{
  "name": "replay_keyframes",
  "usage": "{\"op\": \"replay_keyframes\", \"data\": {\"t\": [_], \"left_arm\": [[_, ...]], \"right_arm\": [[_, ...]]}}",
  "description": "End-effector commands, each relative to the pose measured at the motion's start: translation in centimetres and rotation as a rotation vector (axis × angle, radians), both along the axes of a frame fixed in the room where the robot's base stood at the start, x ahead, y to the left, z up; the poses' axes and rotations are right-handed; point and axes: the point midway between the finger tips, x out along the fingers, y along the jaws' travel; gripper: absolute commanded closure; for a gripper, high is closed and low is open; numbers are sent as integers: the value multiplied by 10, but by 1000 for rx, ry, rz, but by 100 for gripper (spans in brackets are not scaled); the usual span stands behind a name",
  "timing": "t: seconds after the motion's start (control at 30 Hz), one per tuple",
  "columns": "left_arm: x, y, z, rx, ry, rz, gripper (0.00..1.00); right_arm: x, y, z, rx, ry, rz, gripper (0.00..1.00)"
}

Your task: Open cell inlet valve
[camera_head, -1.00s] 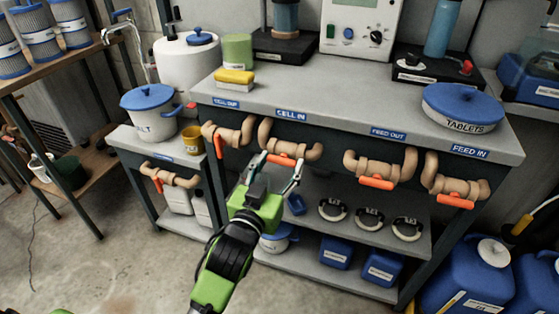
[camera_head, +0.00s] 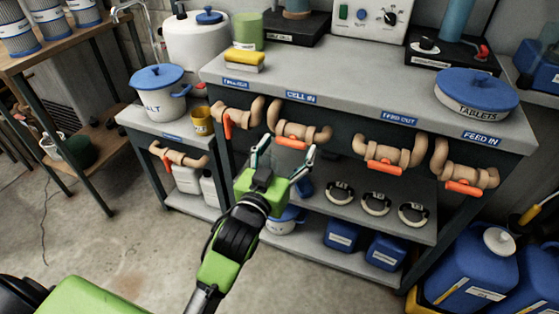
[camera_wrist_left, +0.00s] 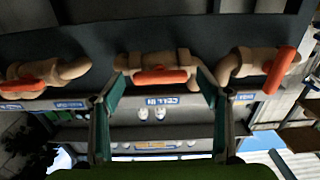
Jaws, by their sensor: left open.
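The cell inlet valve (camera_head: 315,133) is a tan pipe piece under the "CELL IN" label (camera_head: 301,97) on the bench front. Its orange handle (camera_head: 290,143) lies lengthwise along the pipe. My left gripper (camera_head: 287,148) is open just below and in front of it, with one finger towards each end of the handle. In the left wrist view, the handle (camera_wrist_left: 162,76) shows between the two spread fingers (camera_wrist_left: 160,85). Nothing is gripped, and I cannot tell whether a finger touches the handle. My right gripper is not in view.
The cell out valve (camera_head: 236,114) at the left has its handle pointing down. The feed out valve (camera_head: 388,151) and feed in valve (camera_head: 464,168) are at the right. A shelf (camera_head: 400,222) holds black and white rings below. Open floor (camera_head: 130,240) lies at the left front.

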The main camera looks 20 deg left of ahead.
Motion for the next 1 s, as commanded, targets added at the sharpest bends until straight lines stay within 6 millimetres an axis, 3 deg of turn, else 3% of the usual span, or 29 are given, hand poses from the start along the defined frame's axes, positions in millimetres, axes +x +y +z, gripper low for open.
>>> {"op": "replay_keyframes", "data": {"t": [0.5,0.7,1.0], "left_arm": [[-90,3,-1,-2,4,1,31],[-109,4,0,-1,1,0,31],[-114,4,0,-1,0,0,31]], "right_arm": [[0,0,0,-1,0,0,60],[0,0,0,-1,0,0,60],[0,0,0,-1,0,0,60]]}}
